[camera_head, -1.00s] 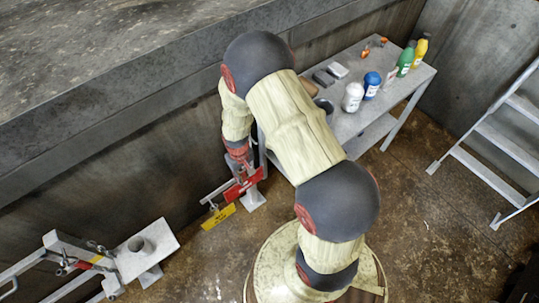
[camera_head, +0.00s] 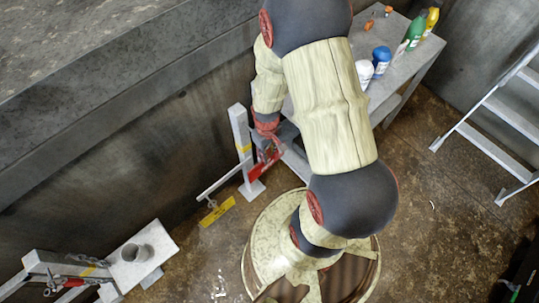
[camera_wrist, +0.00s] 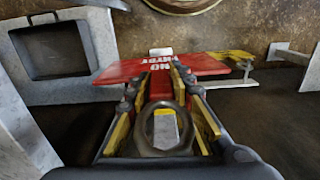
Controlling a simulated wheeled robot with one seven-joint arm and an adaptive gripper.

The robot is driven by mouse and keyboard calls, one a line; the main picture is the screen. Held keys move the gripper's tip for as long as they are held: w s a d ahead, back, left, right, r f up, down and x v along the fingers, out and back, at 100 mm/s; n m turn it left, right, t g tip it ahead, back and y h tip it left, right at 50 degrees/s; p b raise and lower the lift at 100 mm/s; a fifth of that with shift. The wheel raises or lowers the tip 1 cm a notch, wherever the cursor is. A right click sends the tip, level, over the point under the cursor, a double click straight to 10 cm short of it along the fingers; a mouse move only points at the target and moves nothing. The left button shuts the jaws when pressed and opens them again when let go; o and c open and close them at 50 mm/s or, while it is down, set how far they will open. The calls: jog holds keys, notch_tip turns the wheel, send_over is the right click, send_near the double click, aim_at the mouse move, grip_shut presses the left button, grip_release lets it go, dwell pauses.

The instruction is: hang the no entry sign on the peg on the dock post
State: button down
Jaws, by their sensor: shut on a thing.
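The red no entry sign (camera_head: 264,164) is held by my gripper (camera_head: 270,147), close to the grey dock post (camera_head: 241,138) with its yellow band. In the wrist view, the fingers of my gripper (camera_wrist: 173,75) are shut on the red sign (camera_wrist: 125,70), whose white lettering appears upside down. In the head view the sign is just right of the post; I cannot tell whether they touch. I cannot make out the peg with certainty.
A grey table (camera_head: 408,75) with several bottles stands at the right back. A metal step ladder (camera_head: 485,125) is farther right. A grey stand with a cup (camera_head: 135,252) and chained railing is at lower left. A concrete wall (camera_head: 150,145) rises behind the post.

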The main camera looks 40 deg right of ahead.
jog(key=w+f+b, duration=0.1)
jog(key=w+b, duration=0.1)
jog(key=w, duration=0.6)
jog(key=shift+a+f, duration=0.2)
jog(key=shift+f, duration=0.1)
dwell(0.6)
dwell(0.6)
jog(key=c, duration=1.6)
grip_release()
jog(key=shift+o, duration=0.6)
